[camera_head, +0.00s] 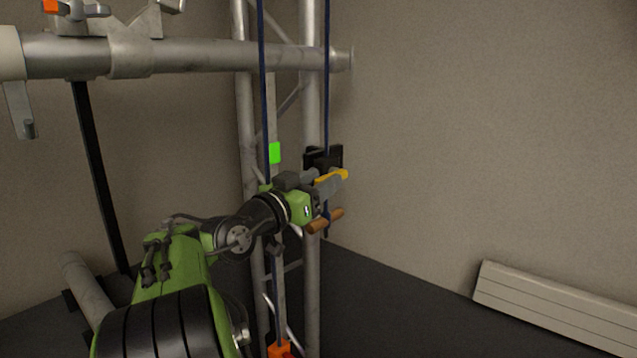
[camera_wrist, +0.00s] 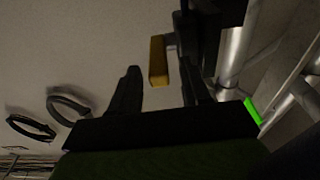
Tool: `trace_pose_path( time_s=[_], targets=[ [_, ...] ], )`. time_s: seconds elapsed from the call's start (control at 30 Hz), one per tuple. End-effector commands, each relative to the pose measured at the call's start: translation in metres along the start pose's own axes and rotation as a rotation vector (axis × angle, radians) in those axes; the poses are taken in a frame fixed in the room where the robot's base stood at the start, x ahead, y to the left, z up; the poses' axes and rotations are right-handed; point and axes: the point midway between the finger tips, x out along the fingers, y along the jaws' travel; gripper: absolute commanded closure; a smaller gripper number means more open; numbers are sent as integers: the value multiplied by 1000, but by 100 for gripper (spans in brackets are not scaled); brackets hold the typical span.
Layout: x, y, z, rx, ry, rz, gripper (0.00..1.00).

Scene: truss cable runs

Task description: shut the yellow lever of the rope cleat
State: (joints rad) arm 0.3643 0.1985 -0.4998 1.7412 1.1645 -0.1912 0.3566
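The yellow lever (camera_head: 331,176) shows at the tip of my gripper (camera_head: 322,186) in the head view. In the wrist view, the lever (camera_wrist: 158,62) stands in the gap between the two spread dark fingers of my gripper (camera_wrist: 157,75), nearer the right finger. My gripper is open; a gap shows between the lever and the left finger. I cannot tell whether the right finger touches it. The black cleat body (camera_head: 323,157) sits on the truss behind the lever, partly hidden by my gripper. A dark blue rope (camera_head: 327,95) runs down to it.
The grey truss (camera_head: 311,110) stands beside my arm, with a second blue rope (camera_head: 263,90) and a green marker (camera_head: 274,153). A brown wooden handle (camera_head: 325,221) hangs just below my gripper. A horizontal pipe (camera_head: 190,55) crosses above. The wall to the right is bare.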

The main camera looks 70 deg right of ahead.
Motion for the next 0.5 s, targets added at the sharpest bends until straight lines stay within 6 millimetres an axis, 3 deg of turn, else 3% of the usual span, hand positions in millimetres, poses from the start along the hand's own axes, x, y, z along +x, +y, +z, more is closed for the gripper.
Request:
trace_pose_path(
  time_s=[0.23, 0.5],
  targets=[
    [-10, -1, 2, 2, -1, -3, 53],
    [-76, -3, 7, 5, 0, -9, 53]
  ],
)
